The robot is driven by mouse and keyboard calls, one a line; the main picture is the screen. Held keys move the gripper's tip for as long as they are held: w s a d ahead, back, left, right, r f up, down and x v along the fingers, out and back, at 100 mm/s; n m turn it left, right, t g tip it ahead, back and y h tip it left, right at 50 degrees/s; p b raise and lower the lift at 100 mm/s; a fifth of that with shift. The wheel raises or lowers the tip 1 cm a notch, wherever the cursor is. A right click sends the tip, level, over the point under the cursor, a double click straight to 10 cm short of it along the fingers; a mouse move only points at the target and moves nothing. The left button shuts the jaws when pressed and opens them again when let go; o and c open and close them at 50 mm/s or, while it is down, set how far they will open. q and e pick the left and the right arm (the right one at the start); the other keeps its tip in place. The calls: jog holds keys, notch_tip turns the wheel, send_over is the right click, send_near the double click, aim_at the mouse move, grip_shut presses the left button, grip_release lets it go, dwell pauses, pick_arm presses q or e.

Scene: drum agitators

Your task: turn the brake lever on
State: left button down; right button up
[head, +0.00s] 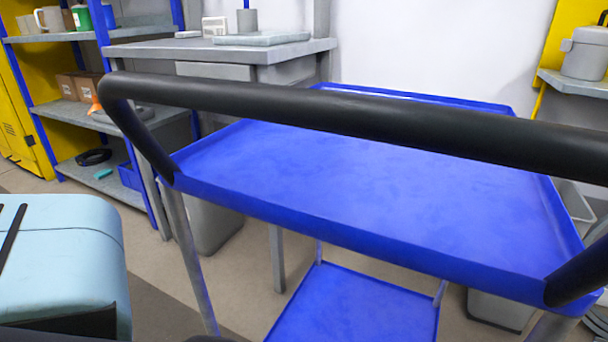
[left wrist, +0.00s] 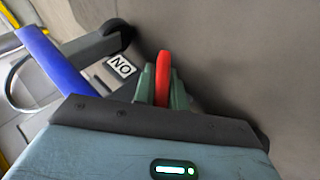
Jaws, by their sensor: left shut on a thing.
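The red brake lever (left wrist: 163,75) shows in the left wrist view, standing up between the grey-green fingers of my left gripper (left wrist: 162,92). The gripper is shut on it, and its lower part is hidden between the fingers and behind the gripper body. A small white label (left wrist: 121,67) with dark letters sits just left of the lever; it appears turned over and reads like "NO" from this side. In the head view, the lever and the left fingers do not show. My right gripper is in neither view.
The blue trolley (head: 350,185) with a black handle (head: 360,108) fills the head view; its top is empty. A grey table (head: 220,50) stands behind it and shelves (head: 65,112) stand left. A blue post (left wrist: 55,65) is left of the lever.

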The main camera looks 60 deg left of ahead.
pick_arm(q)
jog(key=shift+a+f+h+b, duration=0.15)
jog(key=shift+h+b, duration=0.15)
jog(key=shift+b, duration=0.45)
jog(key=t+h+b, duration=0.1)
jog(key=b, duration=0.4)
jog(key=shift+f+n+t, duration=0.1)
jog(key=shift+n+t, duration=0.2)
jog(key=shift+w+h+b, duration=0.1)
jog(key=shift+h+b, duration=0.35)
jog(key=shift+h, duration=0.05)
jog(key=t+h, duration=0.1)
jog(key=n+t+h, duration=0.1)
jog(key=t, duration=0.1)
jog(key=shift+r+h, duration=0.2)
jog(key=shift+h, duration=0.2)
jog(key=shift+n+t, duration=0.3)
jog(key=shift+h, duration=0.3)
jog(key=shift+w+t, duration=0.1)
jog(key=shift+t, duration=0.4)
jog(key=shift+w+a+n+h, duration=0.2)
jog(key=shift+n+h, duration=0.1)
jog(key=shift+h, duration=0.1)
jog(key=shift+s+d+t+h, duration=0.15)
jog(key=shift+s+t+h, duration=0.15)
jog(key=shift+t, duration=0.1)
